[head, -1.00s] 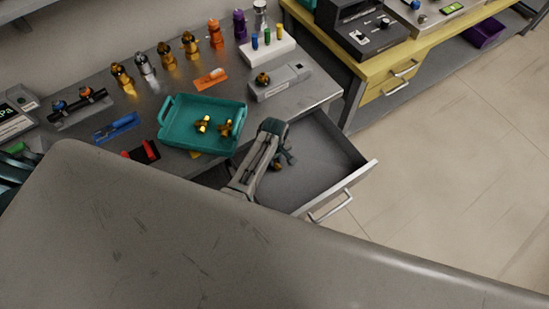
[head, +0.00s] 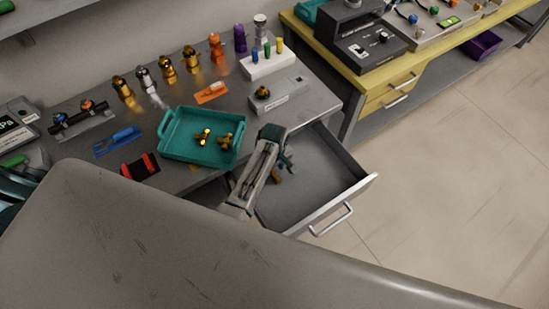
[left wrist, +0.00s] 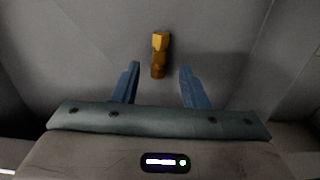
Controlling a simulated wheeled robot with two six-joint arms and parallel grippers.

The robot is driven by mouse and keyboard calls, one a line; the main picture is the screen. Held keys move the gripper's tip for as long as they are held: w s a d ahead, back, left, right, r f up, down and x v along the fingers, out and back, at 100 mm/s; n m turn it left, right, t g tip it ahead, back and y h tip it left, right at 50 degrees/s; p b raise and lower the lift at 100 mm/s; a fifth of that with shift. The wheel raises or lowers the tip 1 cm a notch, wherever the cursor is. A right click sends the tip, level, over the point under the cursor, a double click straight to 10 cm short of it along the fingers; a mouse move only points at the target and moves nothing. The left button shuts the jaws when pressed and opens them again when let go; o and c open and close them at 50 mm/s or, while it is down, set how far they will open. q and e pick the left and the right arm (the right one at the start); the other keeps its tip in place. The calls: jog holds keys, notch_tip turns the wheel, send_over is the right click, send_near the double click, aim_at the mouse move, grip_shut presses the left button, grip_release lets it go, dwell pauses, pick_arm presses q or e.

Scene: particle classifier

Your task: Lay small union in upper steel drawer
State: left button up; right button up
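A small brass union (left wrist: 159,56) lies on the grey floor of the open upper steel drawer (head: 325,185). In the head view the union (head: 278,176) shows only partly beside my gripper. My left gripper (head: 284,168) reaches down into the drawer. In the left wrist view the blue fingers of the gripper (left wrist: 160,78) are spread apart, with the union just beyond and between their tips, touching neither. My right gripper is not in view.
A teal tray (head: 163,148) with brass fittings stands on the steel bench left of the drawer. A grey box (head: 285,102) with a fitting on it sits behind. A yellow bench (head: 360,84) stands at right. The drawer's right part is empty.

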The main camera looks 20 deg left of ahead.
aim_at(275, 174)
pick_arm(q)
notch_tip(275, 174, up, 8)
jog(key=shift+r+b, duration=0.25)
jog(key=shift+b, duration=0.2)
